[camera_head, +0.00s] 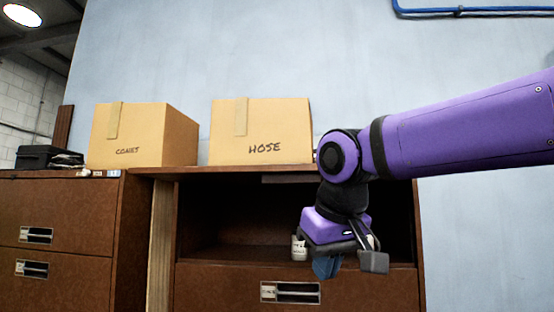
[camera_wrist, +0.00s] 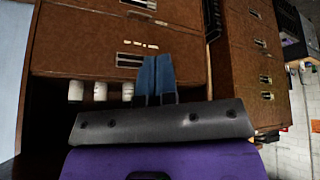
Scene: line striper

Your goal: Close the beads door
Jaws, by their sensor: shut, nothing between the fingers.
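The brown cabinet (camera_head: 398,285) in the middle has an open upper compartment (camera_head: 225,215). A grey strip (camera_head: 290,179) shows under its top edge; I cannot tell whether it is the edge of a raised door. No beads label is readable. My gripper (camera_head: 326,267) hangs in front of the compartment's lower right part, pointing down. Its blue fingers (camera_wrist: 155,78) are shut and empty. A white container (camera_head: 299,248) stands inside, beside my gripper and partly hidden by it. Several white containers (camera_wrist: 100,91) show in a row in the wrist view.
A closed drawer (camera_head: 350,290) with a labelled handle lies below the opening. Cardboard boxes marked HOSE (camera_head: 260,130) and CONES (camera_head: 140,135) stand on top. Another brown cabinet (camera_head: 60,210) with closed drawers stands left, with a black case (camera_head: 45,157) on it. Bare wall lies right.

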